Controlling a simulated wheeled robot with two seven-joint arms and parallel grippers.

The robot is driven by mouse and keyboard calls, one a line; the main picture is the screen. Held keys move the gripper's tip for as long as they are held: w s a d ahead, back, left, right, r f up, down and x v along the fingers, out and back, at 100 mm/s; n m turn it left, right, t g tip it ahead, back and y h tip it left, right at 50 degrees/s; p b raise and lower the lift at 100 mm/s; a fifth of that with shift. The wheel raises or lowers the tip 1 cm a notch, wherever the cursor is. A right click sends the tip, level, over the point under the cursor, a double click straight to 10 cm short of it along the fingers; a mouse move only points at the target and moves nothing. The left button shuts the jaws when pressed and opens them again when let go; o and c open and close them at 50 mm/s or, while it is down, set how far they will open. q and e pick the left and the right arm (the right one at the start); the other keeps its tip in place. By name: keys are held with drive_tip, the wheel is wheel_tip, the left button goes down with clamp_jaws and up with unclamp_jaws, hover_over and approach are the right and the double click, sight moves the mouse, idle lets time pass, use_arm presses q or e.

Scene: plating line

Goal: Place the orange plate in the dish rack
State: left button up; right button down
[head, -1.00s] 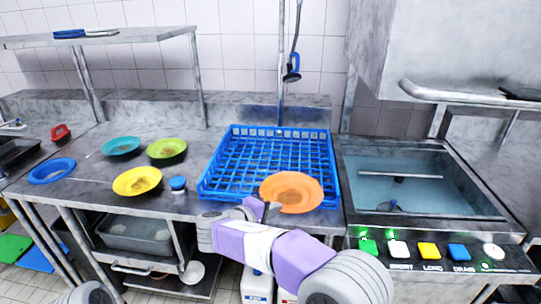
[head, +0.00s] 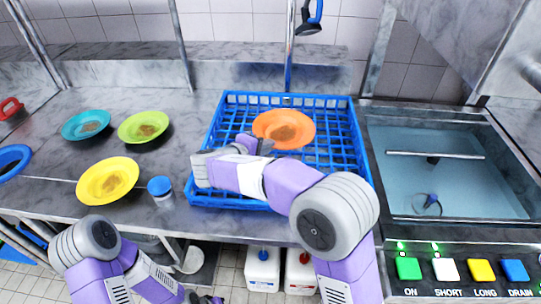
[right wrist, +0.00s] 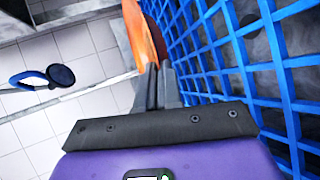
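The orange plate (head: 284,128), with a brown smear in its middle, is over the blue dish rack (head: 213,200). My right gripper (head: 260,143) is shut on the plate's near edge. In the right wrist view, the fingers (right wrist: 158,88) close on the orange rim (right wrist: 143,35), with the rack's blue grid (right wrist: 225,60) close beside it. The plate is tilted, its face toward the head camera; I cannot tell whether it touches the rack. My left arm is low at the bottom left; its gripper (head: 207,299) is barely in view at the bottom edge.
Teal (head: 86,125), green (head: 143,127) and yellow (head: 107,181) soiled plates lie left of the rack, with a blue-capped jar (head: 161,190) near the counter edge. A water-filled sink (head: 450,185) and lit buttons are right. A spray head (head: 309,18) hangs behind.

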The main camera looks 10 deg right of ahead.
wheel_tip(320, 180, down, 2)
wheel_tip(320, 180, down, 6)
drive_tip(key=shift+r+b, duration=0.2)
drive_tip(key=shift+b, duration=0.85)
drive_tip(key=shift+r, duration=0.1)
drive_tip(key=c, duration=1.8)
unclamp_jaws()
drive_tip(key=shift+f, duration=0.2)
drive_tip(key=o, duration=0.5)
